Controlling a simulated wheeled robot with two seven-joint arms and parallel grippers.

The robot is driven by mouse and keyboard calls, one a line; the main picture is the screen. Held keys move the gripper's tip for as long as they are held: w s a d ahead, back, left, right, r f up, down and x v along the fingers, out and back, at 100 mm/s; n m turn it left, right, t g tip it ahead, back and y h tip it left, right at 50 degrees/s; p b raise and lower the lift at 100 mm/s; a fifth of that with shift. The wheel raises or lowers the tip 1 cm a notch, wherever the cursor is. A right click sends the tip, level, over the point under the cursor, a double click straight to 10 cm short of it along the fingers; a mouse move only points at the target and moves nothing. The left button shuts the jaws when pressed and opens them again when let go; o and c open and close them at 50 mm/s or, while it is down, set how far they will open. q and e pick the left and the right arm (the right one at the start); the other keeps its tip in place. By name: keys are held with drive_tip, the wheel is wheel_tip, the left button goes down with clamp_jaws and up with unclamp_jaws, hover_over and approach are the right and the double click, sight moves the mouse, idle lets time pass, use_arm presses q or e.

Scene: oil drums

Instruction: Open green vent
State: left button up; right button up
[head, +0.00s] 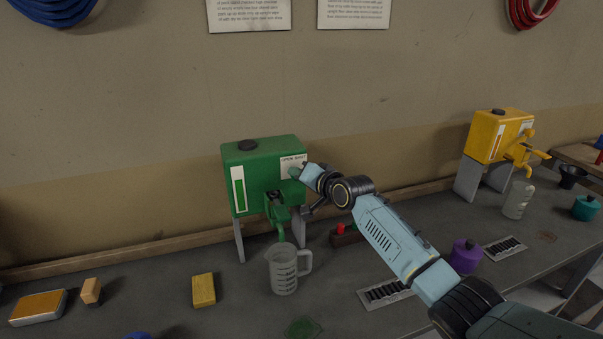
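The green drum (262,178) stands on two grey legs on the bench, with a black cap on top, a level gauge on its front and a tap (278,213) low down. A white label (292,159) at its upper right reads "OPEN" and "SHUT". A small green knob, which looks like the vent, shows at the label's lower edge (294,172). My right gripper (305,173) is at the drum's right front, close to this knob. Its fingers are hidden or too small to make out, and I cannot tell whether it touches the knob. My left gripper is not in view.
A clear measuring jug (284,272) stands below the green tap. A yellow sponge (204,290) lies to its left. A purple container (465,256) and a grate (385,292) are near my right arm. A yellow drum (497,136) stands at the right.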

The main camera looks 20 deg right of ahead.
idle(0.3)
drive_tip(key=o, duration=1)
drive_tip(key=shift+c, duration=0.2)
drive_tip(key=shift+s, duration=0.1)
drive_tip(key=v, duration=1.3)
drive_tip(key=shift+s+f, duration=0.1)
